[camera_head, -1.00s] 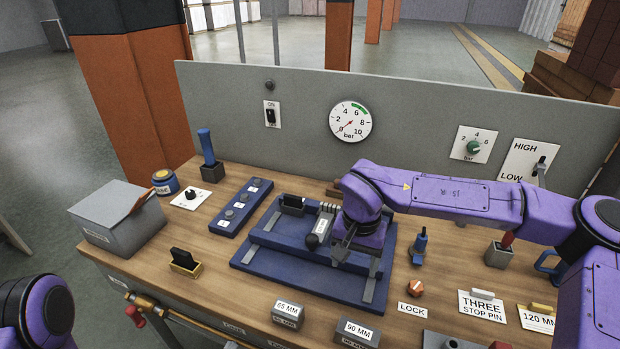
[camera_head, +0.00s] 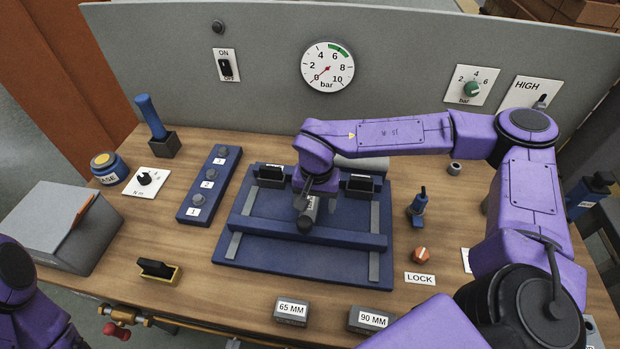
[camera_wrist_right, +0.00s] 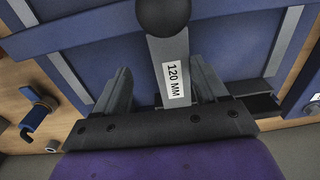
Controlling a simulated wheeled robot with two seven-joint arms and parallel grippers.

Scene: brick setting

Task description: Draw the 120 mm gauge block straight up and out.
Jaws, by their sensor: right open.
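The 120 mm gauge block (camera_head: 309,208) is a grey bar with a black ball knob at its near end, at the middle of the blue fixture (camera_head: 262,257). In the right wrist view the block (camera_wrist_right: 173,82) shows its "120 MM" label and runs up between the fingers. My right gripper (camera_head: 305,192) is over the fixture at the block. In the wrist view this gripper (camera_wrist_right: 167,80) is open, one finger on each side of the block, with a gap at the left finger. The block's far end is hidden by the gripper. My left gripper is out of view.
Two dark brackets (camera_head: 270,176) (camera_head: 360,185) stand on the fixture beside the gripper. A blue clamp (camera_head: 418,202) and orange LOCK knob (camera_head: 421,254) are to the right. Blocks marked 65 MM (camera_head: 291,311) and 90 MM (camera_head: 371,319) lie in front. A grey panel (camera_head: 420,70) closes the back.

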